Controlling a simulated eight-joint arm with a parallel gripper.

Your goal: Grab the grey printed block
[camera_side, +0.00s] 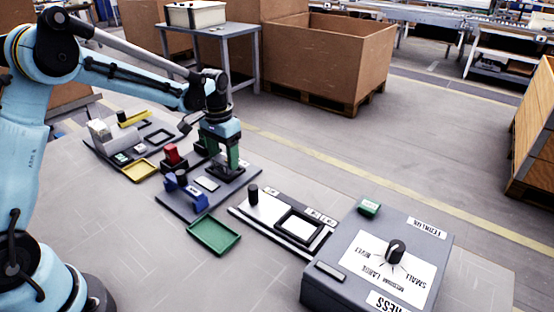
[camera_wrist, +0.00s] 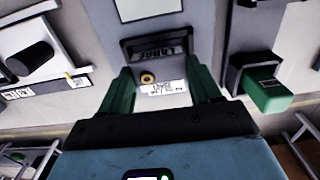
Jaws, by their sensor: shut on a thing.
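My gripper (camera_side: 221,166) points down over the blue-grey plate (camera_side: 180,206) in the side view. In the wrist view its two green fingers (camera_wrist: 162,76) stand on either side of the grey printed block (camera_wrist: 174,72), shut on it. The block carries a dark recessed slot with lettering, a small brass ring and a white printed label. In the side view the fingers and the dark holder around them mostly hide the block. I cannot tell whether it is clear of the plate.
A red part (camera_side: 173,155) and blue parts (camera_side: 183,188) stand left of my gripper. A green tray (camera_side: 214,236) lies in front. A long plate with a black peg (camera_side: 253,194) and a grey dial box (camera_side: 372,262) stand to the right. A yellow tray (camera_side: 140,170) lies further left.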

